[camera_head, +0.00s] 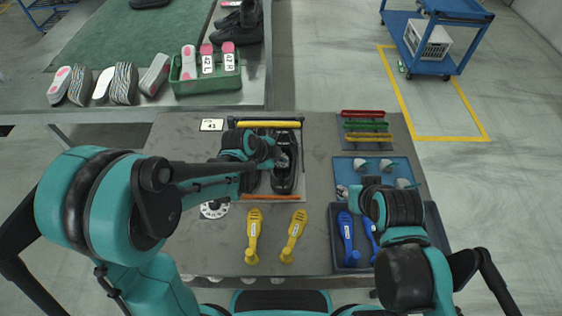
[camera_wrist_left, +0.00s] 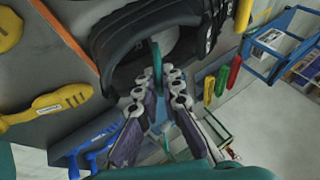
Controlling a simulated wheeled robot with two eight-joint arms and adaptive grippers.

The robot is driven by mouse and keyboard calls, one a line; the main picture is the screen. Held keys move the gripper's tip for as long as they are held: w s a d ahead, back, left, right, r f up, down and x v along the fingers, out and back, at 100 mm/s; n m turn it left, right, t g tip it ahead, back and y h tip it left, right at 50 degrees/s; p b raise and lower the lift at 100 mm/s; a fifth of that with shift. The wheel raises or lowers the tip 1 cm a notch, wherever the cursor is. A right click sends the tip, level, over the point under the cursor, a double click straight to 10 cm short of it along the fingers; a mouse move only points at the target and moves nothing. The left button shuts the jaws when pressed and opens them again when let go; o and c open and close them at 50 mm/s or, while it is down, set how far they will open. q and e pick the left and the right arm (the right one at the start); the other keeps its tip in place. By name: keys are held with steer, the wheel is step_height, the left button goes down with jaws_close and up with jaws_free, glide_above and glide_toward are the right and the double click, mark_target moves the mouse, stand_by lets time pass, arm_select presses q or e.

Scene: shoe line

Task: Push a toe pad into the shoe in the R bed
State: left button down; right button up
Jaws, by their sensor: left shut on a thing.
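A black shoe (camera_head: 287,181) lies in the right-hand place of the shoe fixture on the grey table. It also shows large in the left wrist view (camera_wrist_left: 112,38), with its opening facing the gripper. My left gripper (camera_head: 281,160) is over this shoe's opening. In the left wrist view my left gripper (camera_wrist_left: 160,88) is shut on the teal tab of a toe pad (camera_wrist_left: 157,58).
The blue tray (camera_head: 345,174) holds several grey toe pads. Yellow shoe trees (camera_head: 254,236) lie at the front, blue ones (camera_head: 347,238) in a dark bin. Red, green and yellow bars (camera_head: 362,114) lie back right. A yellow bar (camera_head: 265,124) lies behind the shoes.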

arm_select(q)
steer(key=shift+w+f+b, duration=0.5)
steer(key=shift+w+f, duration=0.2)
steer(key=shift+f, duration=0.1)
steer(key=shift+w+d, duration=0.1)
steer(key=shift+w, duration=1.5)
steer(key=c, duration=1.6)
jaws_free()
steer(key=shift+s+r, duration=0.2)
steer(key=shift+s, duration=0.35)
steer(key=shift+s+r, duration=0.2)
steer(key=shift+s, duration=0.35)
steer(key=shift+r+p, duration=1.15)
steer(key=shift+r, duration=0.35)
